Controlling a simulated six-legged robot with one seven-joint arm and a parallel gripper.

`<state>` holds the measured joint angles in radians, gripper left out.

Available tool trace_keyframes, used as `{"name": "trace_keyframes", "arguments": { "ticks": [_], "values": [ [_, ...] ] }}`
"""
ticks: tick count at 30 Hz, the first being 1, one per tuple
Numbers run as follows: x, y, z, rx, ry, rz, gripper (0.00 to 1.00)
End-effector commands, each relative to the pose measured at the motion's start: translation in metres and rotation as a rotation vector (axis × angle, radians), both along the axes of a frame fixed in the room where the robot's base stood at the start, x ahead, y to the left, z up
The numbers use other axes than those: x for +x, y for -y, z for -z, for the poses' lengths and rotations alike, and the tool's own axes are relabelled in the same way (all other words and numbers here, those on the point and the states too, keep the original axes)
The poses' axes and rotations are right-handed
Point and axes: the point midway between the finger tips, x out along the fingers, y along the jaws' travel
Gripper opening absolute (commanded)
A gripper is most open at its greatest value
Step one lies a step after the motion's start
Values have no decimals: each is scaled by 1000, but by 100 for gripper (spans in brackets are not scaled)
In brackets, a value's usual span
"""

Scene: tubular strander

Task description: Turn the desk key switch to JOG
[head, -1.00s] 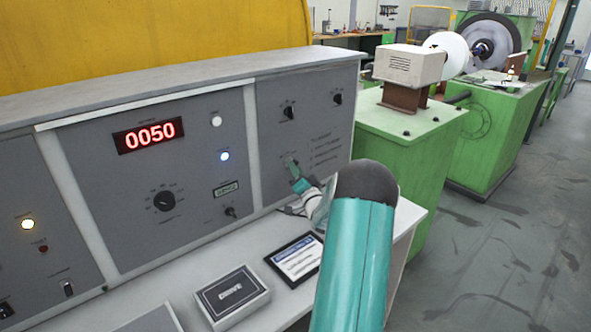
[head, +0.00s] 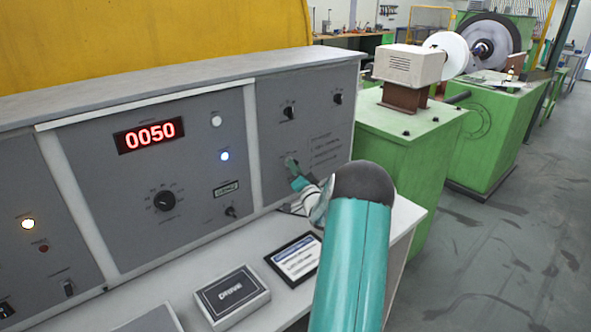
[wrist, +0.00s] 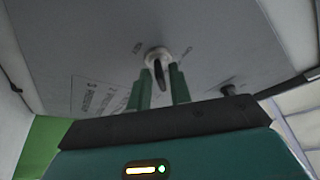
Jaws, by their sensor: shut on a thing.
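The key switch (wrist: 157,54) sits on the grey desk panel, with a pale round collar and a dark key (wrist: 160,75) standing out of it. My gripper (wrist: 159,88) has its two green fingers on either side of the key and is shut on it. In the head view my gripper (head: 293,170) reaches the lower part of the right-hand panel (head: 330,120). There it covers most of the switch. The small markings around the switch are too blurred to read, so I cannot tell which position the key points to.
Two black knobs (head: 289,112) (head: 338,98) sit higher on the same panel. A box marked DRIVE (head: 232,294) and a framed card (head: 296,258) lie on the desk shelf below. A green machine (head: 405,150) stands to the right.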

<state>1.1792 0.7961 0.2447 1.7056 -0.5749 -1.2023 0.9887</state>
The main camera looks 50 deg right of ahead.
Motion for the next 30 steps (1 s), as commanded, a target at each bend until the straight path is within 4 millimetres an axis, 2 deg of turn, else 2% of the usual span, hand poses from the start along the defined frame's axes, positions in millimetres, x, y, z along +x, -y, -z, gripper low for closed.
{"name": "trace_keyframes", "arguments": {
  "ticks": [8, 21, 30],
  "values": [
    [2, 1, -1, -136, -28, 0, 0],
    [2, 4, -2, -493, -105, 0, 0],
    [2, 5, -2, -672, -145, 1, 0]
  ]
}}
